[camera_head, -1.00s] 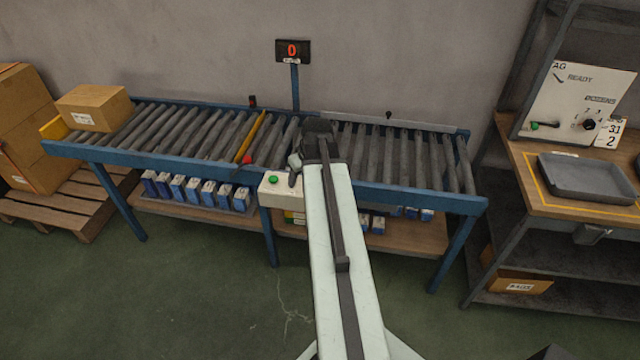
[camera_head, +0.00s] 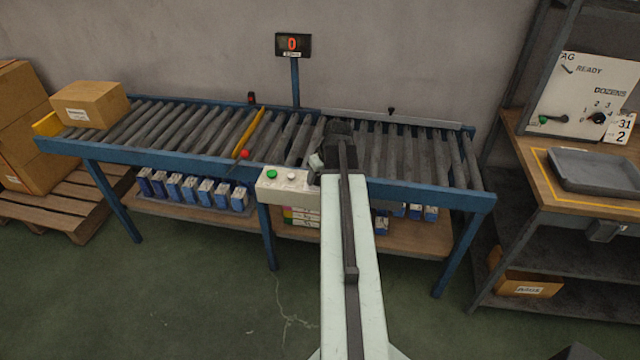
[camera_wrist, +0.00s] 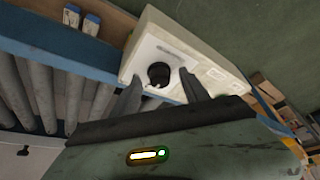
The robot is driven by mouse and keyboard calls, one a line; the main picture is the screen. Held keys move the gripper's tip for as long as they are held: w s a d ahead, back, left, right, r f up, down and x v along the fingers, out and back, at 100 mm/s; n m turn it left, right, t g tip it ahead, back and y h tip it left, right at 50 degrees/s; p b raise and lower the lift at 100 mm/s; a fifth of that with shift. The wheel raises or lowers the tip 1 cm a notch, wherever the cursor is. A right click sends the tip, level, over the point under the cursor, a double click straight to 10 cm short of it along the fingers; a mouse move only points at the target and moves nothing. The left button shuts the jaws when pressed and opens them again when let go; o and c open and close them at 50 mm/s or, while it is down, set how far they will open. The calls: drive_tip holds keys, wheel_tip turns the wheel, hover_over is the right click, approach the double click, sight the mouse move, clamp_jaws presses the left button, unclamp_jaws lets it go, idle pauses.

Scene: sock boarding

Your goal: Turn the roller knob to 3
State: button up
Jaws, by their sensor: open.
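The roller knob (camera_wrist: 158,73) is a round black knob with a pale mark at its edge, on the white face of the control box. In the wrist view it lies in line with the gap between my open gripper's (camera_wrist: 161,77) two dark fingers. I cannot tell how far the fingertips are from it. In the head view the cream control box (camera_head: 287,193) hangs on the conveyor's front rail, with a green button (camera_head: 272,174) on its left. My gripper (camera_head: 316,162) is at the box's right end there and hides the knob. The knob's scale is not readable.
The roller conveyor (camera_head: 190,160) runs across the view, with a carton (camera_head: 91,104) at its left end. A display (camera_head: 293,45) behind it reads 0. A bench with a grey tray (camera_head: 597,173) stands at the right.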

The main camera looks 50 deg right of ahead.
clamp_jaws()
drive_tip(key=shift+a+m, duration=0.1)
drive_tip(key=shift+m, duration=0.2)
drive_tip(key=m+h, duration=0.1)
drive_tip(key=m, duration=0.2)
drive_tip(key=shift+a+g, duration=0.15)
drive_tip(key=shift+g, duration=0.15)
drive_tip(key=shift+w+m+g+h, duration=0.1)
drive_tip(key=shift+m+g+h, duration=0.3)
drive_tip(key=shift+m, duration=0.95)
drive_tip(key=shift+m+g+h, duration=0.2)
drive_tip(key=shift+m+h, duration=0.3)
drive_tip(key=shift+m, duration=0.85)
